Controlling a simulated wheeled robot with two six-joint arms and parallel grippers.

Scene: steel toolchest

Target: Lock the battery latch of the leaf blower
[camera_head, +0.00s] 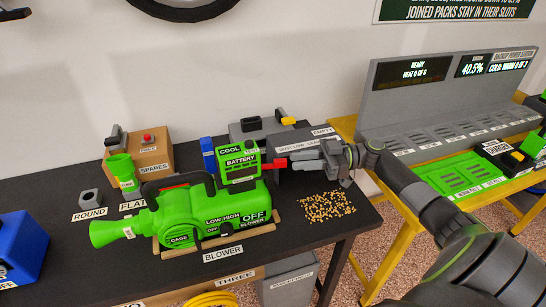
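The green leaf blower (190,215) lies on the dark bench, its nozzle pointing left and its OFF label at the right end. A green and black battery (240,163), labelled COOL and BATTERY, stands upright on top of it. A red latch-like part (275,164) sticks out from the battery's right side. My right gripper (294,156) is beside this red part, with its fingers pointing left towards the battery. The fingers overlap in this view, so their gap and any contact with the red part are unclear. My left gripper is not in view.
Behind the blower are a brown SPARES box (153,160) and a grey case (262,127). Tan pellets (326,206) lie right of the blower. A grey power station (440,100) stands on the yellow table at right. A blue object (22,245) is at left.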

